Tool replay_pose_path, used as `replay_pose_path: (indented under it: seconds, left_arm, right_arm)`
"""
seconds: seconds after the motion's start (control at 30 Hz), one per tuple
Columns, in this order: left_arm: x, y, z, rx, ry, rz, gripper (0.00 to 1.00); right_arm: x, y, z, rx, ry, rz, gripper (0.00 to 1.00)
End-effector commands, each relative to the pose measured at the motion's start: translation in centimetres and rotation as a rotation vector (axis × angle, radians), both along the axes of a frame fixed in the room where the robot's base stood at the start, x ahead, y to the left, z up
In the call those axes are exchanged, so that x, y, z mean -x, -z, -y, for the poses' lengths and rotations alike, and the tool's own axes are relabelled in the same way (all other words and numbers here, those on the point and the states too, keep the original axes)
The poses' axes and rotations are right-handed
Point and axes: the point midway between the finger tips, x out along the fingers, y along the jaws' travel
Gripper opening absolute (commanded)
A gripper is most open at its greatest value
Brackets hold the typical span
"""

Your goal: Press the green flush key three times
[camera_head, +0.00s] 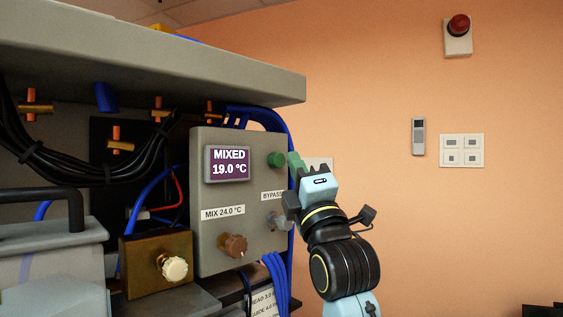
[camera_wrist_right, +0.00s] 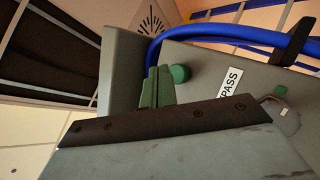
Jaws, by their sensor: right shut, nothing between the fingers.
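The green flush key (camera_head: 276,159) is a round green button on the upper right of the grey control panel (camera_head: 213,238). In the right wrist view the key (camera_wrist_right: 180,73) sticks out from the panel face. My right gripper (camera_head: 294,161) has green fingers, shut and empty, just to the right of the key in the head view. In the wrist view the fingertips (camera_wrist_right: 158,72) appear just left of the key, with a small gap in the picture. I cannot tell how far they are from it in depth. My left gripper is out of view.
The panel has a display (camera_head: 228,164) reading MIXED 19.0 °C, a brown knob (camera_head: 233,245) and a grey BYPASS knob (camera_head: 280,221). Blue hoses (camera_head: 262,113) run around the panel. A grey beam (camera_head: 150,52) overhangs it. The space right of my arm is free.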

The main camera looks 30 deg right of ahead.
Motion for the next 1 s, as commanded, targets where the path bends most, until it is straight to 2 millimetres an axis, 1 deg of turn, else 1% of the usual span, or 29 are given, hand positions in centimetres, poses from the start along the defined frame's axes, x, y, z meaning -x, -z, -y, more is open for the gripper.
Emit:
replay_pose_path:
  seconds: [0.47,0.73,1.0]
  left_arm:
    - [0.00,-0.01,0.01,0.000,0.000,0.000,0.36]
    - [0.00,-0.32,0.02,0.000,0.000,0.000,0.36]
    - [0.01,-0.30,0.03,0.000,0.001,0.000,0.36]
  right_arm:
    - [-0.02,0.00,-0.01,0.000,0.000,0.000,0.00]
    - [-0.77,-0.04,-0.21,0.001,0.001,-0.001,0.00]
    - [-0.86,-0.01,-0.27,0.000,0.000,0.000,0.00]
